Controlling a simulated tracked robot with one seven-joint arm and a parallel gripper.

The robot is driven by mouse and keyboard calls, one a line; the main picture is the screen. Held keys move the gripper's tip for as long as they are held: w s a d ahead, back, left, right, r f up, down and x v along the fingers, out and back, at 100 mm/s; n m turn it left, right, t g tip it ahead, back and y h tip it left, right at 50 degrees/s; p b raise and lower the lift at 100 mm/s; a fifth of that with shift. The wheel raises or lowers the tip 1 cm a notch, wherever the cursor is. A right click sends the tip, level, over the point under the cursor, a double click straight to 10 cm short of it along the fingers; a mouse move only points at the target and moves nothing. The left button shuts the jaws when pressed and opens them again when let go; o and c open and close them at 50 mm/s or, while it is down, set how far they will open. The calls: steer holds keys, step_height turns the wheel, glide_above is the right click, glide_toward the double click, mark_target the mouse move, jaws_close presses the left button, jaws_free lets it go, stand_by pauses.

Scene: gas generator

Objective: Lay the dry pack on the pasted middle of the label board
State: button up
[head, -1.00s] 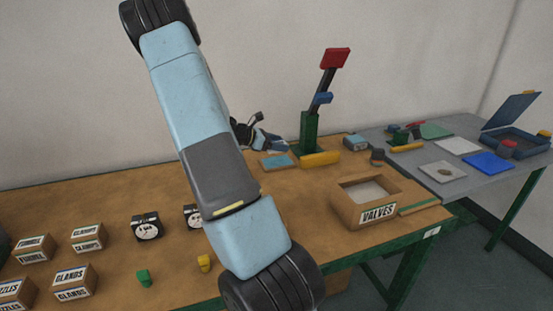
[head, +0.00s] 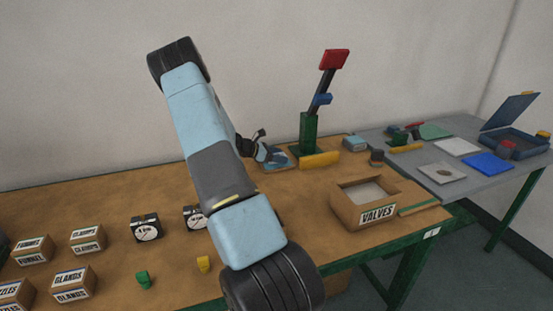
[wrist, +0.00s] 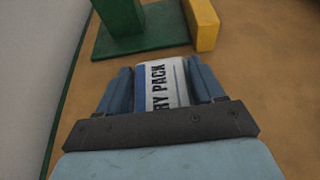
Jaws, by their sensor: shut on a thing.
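My gripper (head: 272,158) is shut on the dry pack (wrist: 163,84) over the wooden bench, left of the green stand. In the wrist view the pack is a white pack with blue stripes and black "RY PACK" lettering. It sits between the two blue fingers (wrist: 162,80), and its near part is hidden by the gripper. I cannot tell whether it touches the bench. A pale square board with a darker spot in its middle (head: 452,178), apparently the label board, lies flat on the grey table at the right, well away from my gripper.
The green stand (head: 309,130) with its raised red-tipped lever and yellow bar (head: 319,161) is close right of my gripper. The VALVES box (head: 345,207) stands at the bench's right end. A white sheet (head: 457,147) and blue square (head: 489,163) lie near the board.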

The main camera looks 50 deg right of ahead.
steer(key=shift+f, duration=0.4)
steer(key=shift+f, duration=0.1)
steer(key=o, duration=1)
steer(key=shift+o, duration=0.2)
